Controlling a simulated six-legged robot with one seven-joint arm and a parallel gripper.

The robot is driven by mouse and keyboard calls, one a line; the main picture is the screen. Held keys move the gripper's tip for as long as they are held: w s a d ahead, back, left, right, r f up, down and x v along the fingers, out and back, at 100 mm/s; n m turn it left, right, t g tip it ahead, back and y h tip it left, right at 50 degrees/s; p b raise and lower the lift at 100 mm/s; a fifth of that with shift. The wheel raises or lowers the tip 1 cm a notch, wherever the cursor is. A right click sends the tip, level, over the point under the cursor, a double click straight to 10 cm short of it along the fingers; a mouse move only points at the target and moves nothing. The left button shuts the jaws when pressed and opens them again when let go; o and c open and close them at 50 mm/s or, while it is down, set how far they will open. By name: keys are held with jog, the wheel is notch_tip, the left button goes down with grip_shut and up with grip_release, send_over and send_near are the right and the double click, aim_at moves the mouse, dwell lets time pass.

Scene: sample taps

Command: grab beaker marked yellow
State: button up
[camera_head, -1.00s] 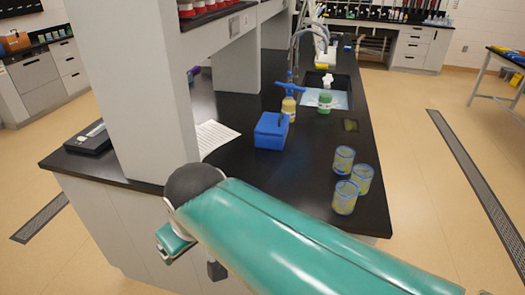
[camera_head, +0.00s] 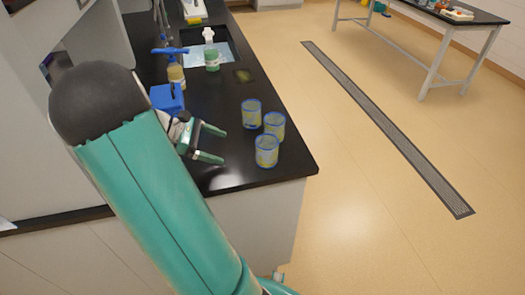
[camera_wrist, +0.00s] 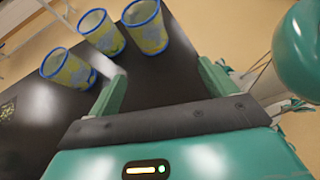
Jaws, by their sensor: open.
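Three clear beakers with blue rims and yellowish markings stand close together near the front right corner of the black bench. In the head view they are the rear left beaker (camera_head: 251,114), the right beaker (camera_head: 274,126) and the front beaker (camera_head: 267,151). The markings look alike, and I cannot read any label. My gripper (camera_head: 217,144) is open and empty, left of the beakers, its fingers pointing toward them. In the wrist view the three beakers (camera_wrist: 68,69) (camera_wrist: 103,33) (camera_wrist: 146,27) stand beyond my open fingers (camera_wrist: 165,85), apart from them.
A blue box (camera_head: 167,98) and a yellowish bottle (camera_head: 176,76) stand behind my gripper on the bench (camera_head: 235,172). A green-labelled jar (camera_head: 212,60) stands near the sink. The bench edge is close to the front beaker. Open floor lies to the right.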

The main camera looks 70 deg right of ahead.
aim_at(267, 153)
jog(key=d, duration=0.1)
jog(key=s+d+f+g, duration=0.1)
jog(key=shift+s+d+g, duration=0.2)
jog(key=shift+d+g, duration=0.1)
jog(key=x, duration=0.8)
jog(key=shift+r, duration=0.1)
jog(key=shift+n, duration=0.3)
jog(key=shift+x, duration=3.1)
jog(key=shift+w, duration=0.15)
jog(key=c, duration=1)
jog(key=shift+c, duration=0.2)
